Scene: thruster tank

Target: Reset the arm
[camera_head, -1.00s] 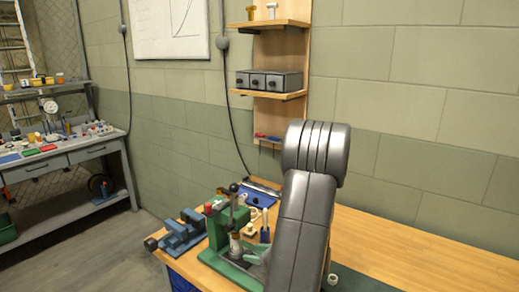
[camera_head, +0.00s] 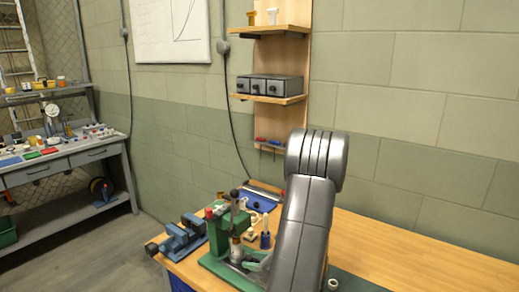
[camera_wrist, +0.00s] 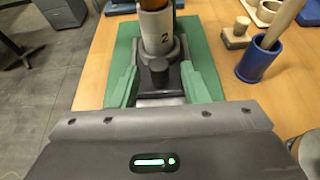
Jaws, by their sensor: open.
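My gripper (camera_wrist: 160,72) shows in the wrist view with its two pale green fingers spread apart and nothing held between them.
A blue vise-like fixture (camera_head: 180,238) sits at the bench's left end. A blue cup (camera_wrist: 257,60) with a wooden rod stands right of the green plate. A wall shelf (camera_head: 268,98) holds grey drawers behind. The bench's right side looks clear.

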